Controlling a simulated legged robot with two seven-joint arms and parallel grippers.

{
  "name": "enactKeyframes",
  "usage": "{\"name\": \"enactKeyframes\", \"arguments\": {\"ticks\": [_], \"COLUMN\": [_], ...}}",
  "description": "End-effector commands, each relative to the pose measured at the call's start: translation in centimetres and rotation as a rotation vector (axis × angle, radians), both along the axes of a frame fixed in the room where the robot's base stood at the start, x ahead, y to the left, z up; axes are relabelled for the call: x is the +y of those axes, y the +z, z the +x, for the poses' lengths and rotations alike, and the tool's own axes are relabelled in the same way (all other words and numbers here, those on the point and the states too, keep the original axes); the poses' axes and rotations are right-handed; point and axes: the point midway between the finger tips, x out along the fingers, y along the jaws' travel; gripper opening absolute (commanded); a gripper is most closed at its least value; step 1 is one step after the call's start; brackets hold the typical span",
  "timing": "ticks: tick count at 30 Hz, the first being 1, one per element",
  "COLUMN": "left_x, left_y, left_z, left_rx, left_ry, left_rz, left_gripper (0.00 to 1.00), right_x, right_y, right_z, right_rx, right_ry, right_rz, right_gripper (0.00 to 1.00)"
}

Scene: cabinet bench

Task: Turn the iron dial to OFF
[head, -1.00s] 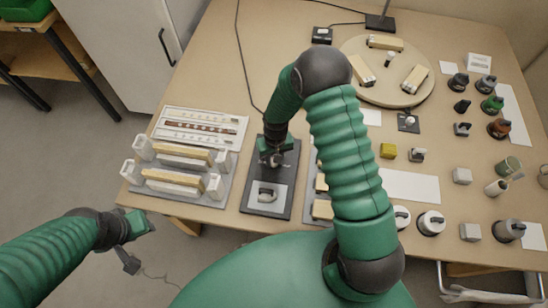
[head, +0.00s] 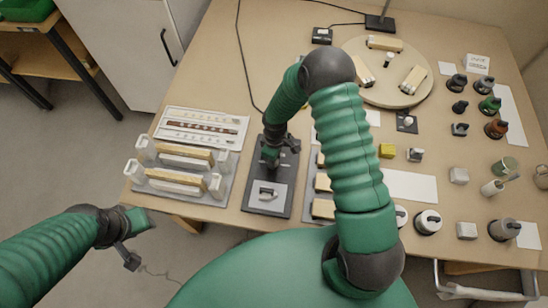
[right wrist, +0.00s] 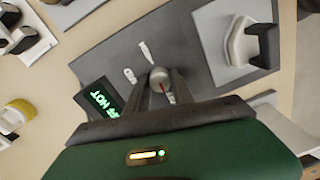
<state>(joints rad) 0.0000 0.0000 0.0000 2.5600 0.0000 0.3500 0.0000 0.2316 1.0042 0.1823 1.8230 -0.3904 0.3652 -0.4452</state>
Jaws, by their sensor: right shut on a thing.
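The iron dial (right wrist: 159,76) is a small round grey knob with a red mark, on a dark grey panel (right wrist: 112,55). My right gripper (right wrist: 160,88) is shut on it, one finger on each side. White markings lie around the dial, partly hidden by the fingers. A small black display (right wrist: 100,98) beside it shows green letters that seem to include HOT. In the head view my right gripper (head: 271,158) covers the dial above the panel (head: 268,208). My left gripper (head: 137,222) hangs off the table's left front; its jaws are unclear.
A grey and black iron-like object (right wrist: 250,42) stands on a pale plate near the dial. Left of the panel is a rack with white-ended holders (head: 180,180). A round turntable (head: 390,90) and several jars and knobs fill the right side.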

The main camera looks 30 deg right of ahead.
Motion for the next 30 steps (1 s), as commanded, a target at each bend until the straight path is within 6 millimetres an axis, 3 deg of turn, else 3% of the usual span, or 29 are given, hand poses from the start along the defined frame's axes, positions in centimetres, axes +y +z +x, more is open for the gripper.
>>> {"name": "enactKeyframes", "arguments": {"ticks": [23, 24, 28, 30], "left_x": [0.0, 0.0, 0.0, 0.0], "left_y": [0.34, 0.34, 0.33, 0.32], "left_z": [0.0, 0.0, 0.01, 0.0], "left_rx": [0.0, 0.0, 0.0, 0.0], "left_ry": [0.0, 0.0, 0.0, 0.0], "left_rz": [0.0, 0.0, 0.0, 0.0], "left_gripper": [0.36, 0.36, 0.36, 0.36], "right_x": [-0.21, -0.2, -0.15, -0.11], "right_y": [0.34, 0.33, 0.23, 0.17], "right_z": [0.55, 0.54, 0.4, 0.33], "right_rx": [-0.013, -0.013, -0.009, -0.007], "right_ry": [0.102, 0.102, 0.101, 0.102], "right_rz": [-0.004, -0.004, -0.002, -0.002], "right_gripper": [0.0, 0.34, 0.5, 0.5]}}
